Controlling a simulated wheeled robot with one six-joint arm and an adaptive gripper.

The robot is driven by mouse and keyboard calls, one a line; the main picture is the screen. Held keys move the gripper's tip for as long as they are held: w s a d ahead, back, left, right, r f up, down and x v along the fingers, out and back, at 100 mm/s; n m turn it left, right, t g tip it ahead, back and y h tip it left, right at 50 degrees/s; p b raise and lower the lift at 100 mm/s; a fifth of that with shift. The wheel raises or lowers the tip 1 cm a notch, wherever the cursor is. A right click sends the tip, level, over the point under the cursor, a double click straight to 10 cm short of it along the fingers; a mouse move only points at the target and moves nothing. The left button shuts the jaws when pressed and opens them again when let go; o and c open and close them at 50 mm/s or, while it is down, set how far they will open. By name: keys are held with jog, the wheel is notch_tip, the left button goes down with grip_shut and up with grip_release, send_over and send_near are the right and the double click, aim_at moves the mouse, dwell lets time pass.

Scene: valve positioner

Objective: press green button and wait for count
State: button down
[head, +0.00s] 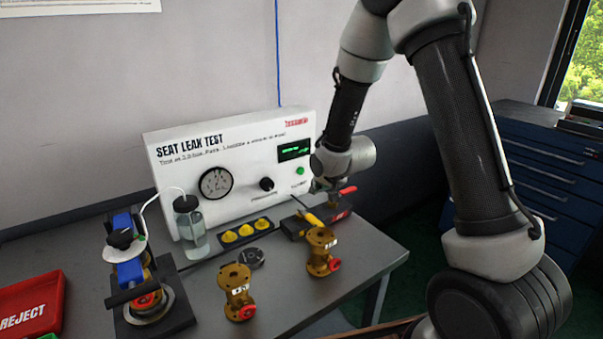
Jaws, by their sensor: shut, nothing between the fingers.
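The green button (300,171) is on the right side of the white SEAT LEAK TEST panel (165,158), below a small dark display (294,150). The display shows green characters too small to read. My gripper (317,187) is shut and empty, just to the right of and a little below the button in the picture. I cannot tell how far it is from the panel, but no contact with the button shows. The fingertips are small and partly lost against the tools behind them.
A water-filled bottle (190,225), several yellow caps (246,231) and two brass valves (238,290) are on the grey bench (290,312). A red REJECT bin (30,303) is far left.

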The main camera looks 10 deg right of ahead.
jog(key=shift+w+a, duration=0.3)
jog(key=shift+w, duration=0.45)
jog(key=shift+w+a, duration=0.3)
jog(key=shift+w, duration=0.4)
jog(key=shift+w+a, duration=0.3)
jog(key=shift+w, duration=0.45)
jog(key=shift+w, duration=0.15)
jog(key=shift+w+a, duration=0.15)
jog(key=shift+w, duration=0.1)
jog(key=shift+w+a, duration=0.2)
jog(key=shift+w, duration=0.2)
dwell(0.3)
jog(key=shift+s, duration=0.15)
jog(key=shift+s+d, duration=0.35)
jog(key=shift+s, duration=0.3)
jog(key=shift+s+d, duration=0.3)
jog(key=shift+s, duration=0.5)
jog(key=shift+s+d, duration=0.35)
jog(key=shift+s, duration=0.4)
jog(key=shift+s+d, duration=0.3)
jog(key=shift+s, duration=0.5)
